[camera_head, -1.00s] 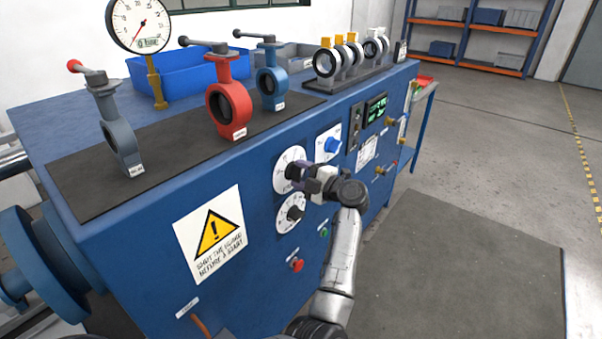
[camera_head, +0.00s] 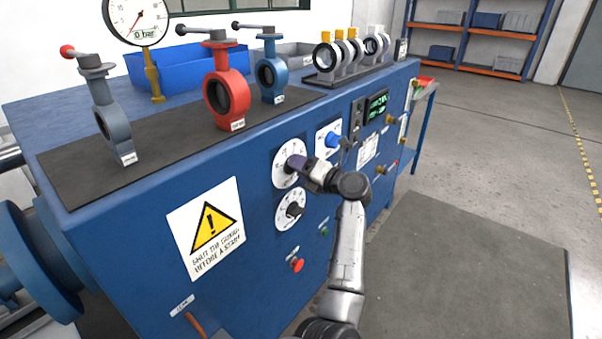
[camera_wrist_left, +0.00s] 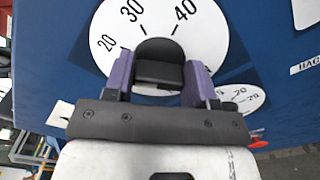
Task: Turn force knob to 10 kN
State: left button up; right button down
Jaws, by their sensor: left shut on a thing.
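My left gripper (camera_head: 299,164) reaches from below to the upper white dial (camera_head: 281,176) on the blue panel. In the left wrist view its purple fingers (camera_wrist_left: 159,78) stand on both sides of a dark knob (camera_wrist_left: 160,50) and are shut on it. The white dial (camera_wrist_left: 208,38) behind the knob shows 20, 30 and 40, with the knob's top between 30 and 40. The gripper hides the lower part of this dial, and I cannot read a force label. My right gripper is not in view.
A second white dial with a black knob (camera_head: 292,210) sits just below. A blue knob (camera_head: 332,140) is to the right, and a red button (camera_head: 297,265) lower down. Several valves, including a red one (camera_head: 222,97), stand on the bench top. Open floor lies at right.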

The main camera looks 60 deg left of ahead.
pick_arm(q)
jog(key=n+b, duration=0.3)
jog(key=n, duration=0.1)
jog(key=shift+f+n, duration=0.1)
jog(key=shift+n, duration=0.3)
jog(key=shift+n+b, duration=0.55)
jog(key=shift+n, duration=0.25)
jog(key=shift+s+r, duration=0.1)
jog(key=shift+r, duration=0.1)
jog(key=o, duration=0.9)
jog(key=shift+o, duration=0.2)
jog(key=shift+d, duration=0.15)
